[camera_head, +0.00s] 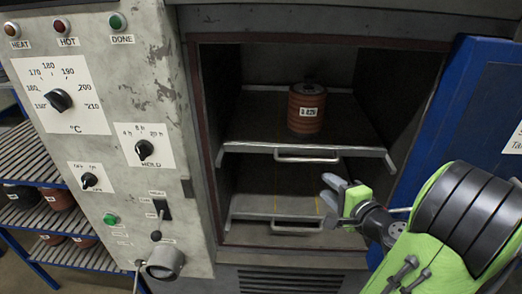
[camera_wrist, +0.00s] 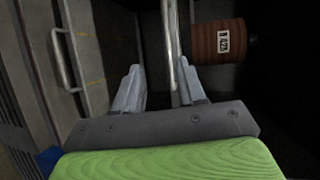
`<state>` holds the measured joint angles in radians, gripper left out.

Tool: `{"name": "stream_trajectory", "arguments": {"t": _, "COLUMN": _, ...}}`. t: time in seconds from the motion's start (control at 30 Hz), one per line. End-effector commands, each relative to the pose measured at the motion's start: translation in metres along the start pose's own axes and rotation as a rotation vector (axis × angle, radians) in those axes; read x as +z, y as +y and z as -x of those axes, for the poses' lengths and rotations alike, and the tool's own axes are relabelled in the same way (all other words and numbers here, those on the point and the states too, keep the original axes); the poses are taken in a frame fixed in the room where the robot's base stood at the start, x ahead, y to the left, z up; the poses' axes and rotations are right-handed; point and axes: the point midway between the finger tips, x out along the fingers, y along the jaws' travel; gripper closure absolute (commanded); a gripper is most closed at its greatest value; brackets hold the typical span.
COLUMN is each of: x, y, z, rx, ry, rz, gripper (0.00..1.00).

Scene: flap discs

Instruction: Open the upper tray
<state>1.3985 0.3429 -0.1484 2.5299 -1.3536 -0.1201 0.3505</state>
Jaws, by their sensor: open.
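The upper tray (camera_head: 258,130) is inside the open oven chamber and carries a brown disc stack (camera_head: 306,108) with a white label. Its handle (camera_head: 307,158) runs along the front. My gripper (camera_head: 337,190) is open and empty, just below and right of this handle in the head view. In the wrist view, the fingers of my gripper (camera_wrist: 160,88) point into the chamber. A light bar at the upper tray's front (camera_wrist: 173,45) shows between them, closer to the right finger. I cannot tell whether it is the handle or the tray edge, or how deep the fingers reach.
The lower tray (camera_head: 262,205) with its handle (camera_head: 297,228) is below and looks empty. A blue door (camera_head: 475,95) stands open on the right. The control panel (camera_head: 110,130) is on the left, with a shelf rack (camera_head: 40,165) beyond it.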

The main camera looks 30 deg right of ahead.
Motion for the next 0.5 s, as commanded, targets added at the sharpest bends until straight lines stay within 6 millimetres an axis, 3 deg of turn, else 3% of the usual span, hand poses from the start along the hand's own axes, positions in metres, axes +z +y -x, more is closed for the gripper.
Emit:
{"name": "stream_trajectory", "arguments": {"t": 0.03, "x": -0.014, "y": 0.000, "z": 0.005, "rx": -0.025, "ry": 0.039, "rz": -0.039, "gripper": 0.60}}
{"name": "stream_trajectory", "arguments": {"t": 0.17, "x": -0.019, "y": -0.003, "z": -0.002, "rx": -0.043, "ry": 0.052, "rz": -0.056, "gripper": 0.60}}
{"name": "stream_trajectory", "arguments": {"t": 0.5, "x": -0.021, "y": -0.008, "z": -0.084, "rx": -0.041, "ry": 0.045, "rz": -0.050, "gripper": 0.60}}
